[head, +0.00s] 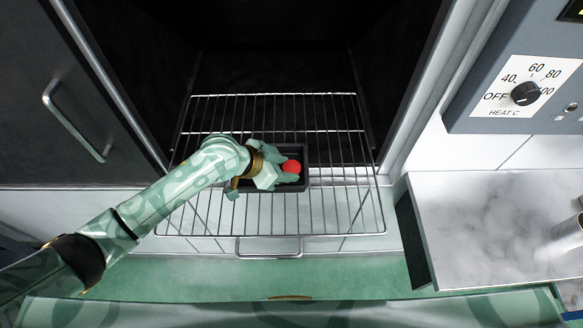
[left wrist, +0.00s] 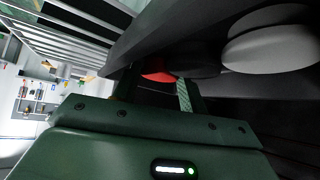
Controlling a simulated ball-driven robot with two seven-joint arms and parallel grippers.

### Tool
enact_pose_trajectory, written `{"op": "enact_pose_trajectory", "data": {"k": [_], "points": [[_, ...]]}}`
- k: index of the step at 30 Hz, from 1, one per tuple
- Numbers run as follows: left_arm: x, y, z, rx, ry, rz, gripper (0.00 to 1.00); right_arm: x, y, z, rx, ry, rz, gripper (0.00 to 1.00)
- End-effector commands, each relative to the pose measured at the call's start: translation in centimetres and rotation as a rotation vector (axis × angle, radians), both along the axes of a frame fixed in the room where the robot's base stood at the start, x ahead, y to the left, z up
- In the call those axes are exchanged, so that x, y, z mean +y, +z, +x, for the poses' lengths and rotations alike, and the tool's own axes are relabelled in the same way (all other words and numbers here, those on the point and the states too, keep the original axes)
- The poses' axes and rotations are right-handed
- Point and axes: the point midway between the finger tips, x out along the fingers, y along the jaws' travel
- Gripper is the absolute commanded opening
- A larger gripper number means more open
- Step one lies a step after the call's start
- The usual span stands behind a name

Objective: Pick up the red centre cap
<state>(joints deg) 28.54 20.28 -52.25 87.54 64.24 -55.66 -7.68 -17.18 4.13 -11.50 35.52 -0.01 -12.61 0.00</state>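The red centre cap (head: 291,166) lies in a small black tray (head: 305,152) on the wire rack. My left gripper (head: 286,169) reaches into the tray from the left, with its fingertips at the cap. In the left wrist view the red cap (left wrist: 158,75) shows just past the fingers (left wrist: 155,88), which stand apart; I see no clear grip on it. Beside it in that view are a dark round piece (left wrist: 197,64) and a pale grey disc (left wrist: 270,46), partly cut off. In the head view my gripper hides the tray's left part. My right gripper is not in view.
The wire rack (head: 345,205) sticks out of a dark open oven chamber (head: 270,65). An open door with a handle (head: 75,120) stands at left. At right are a heat dial (head: 525,93) and a marble-like shelf (head: 490,225) with a metal cylinder (head: 568,238).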

Motion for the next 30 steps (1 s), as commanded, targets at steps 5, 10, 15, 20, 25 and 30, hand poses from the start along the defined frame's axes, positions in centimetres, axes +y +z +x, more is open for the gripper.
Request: {"op": "enact_pose_trajectory", "data": {"k": [5,10,15,20,25,30], "points": [[0.0,0.0,0.0,0.000,0.000,0.000,0.20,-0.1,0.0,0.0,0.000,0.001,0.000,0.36],[0.0,0.1,0.0,0.000,0.000,0.000,0.20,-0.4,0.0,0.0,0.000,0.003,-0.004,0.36],[0.0,1.1,0.1,-0.002,0.000,-0.001,0.20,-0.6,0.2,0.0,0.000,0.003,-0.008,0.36],[0.0,3.6,-0.1,-0.004,-0.002,0.001,0.20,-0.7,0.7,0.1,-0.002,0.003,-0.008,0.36],[-0.5,7.5,-3.3,-0.003,-0.005,-0.002,0.20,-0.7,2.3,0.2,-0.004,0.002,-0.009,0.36],[-1.2,10.6,-7.7,-0.001,-0.004,-0.002,0.20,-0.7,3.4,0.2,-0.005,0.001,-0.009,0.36]]}}
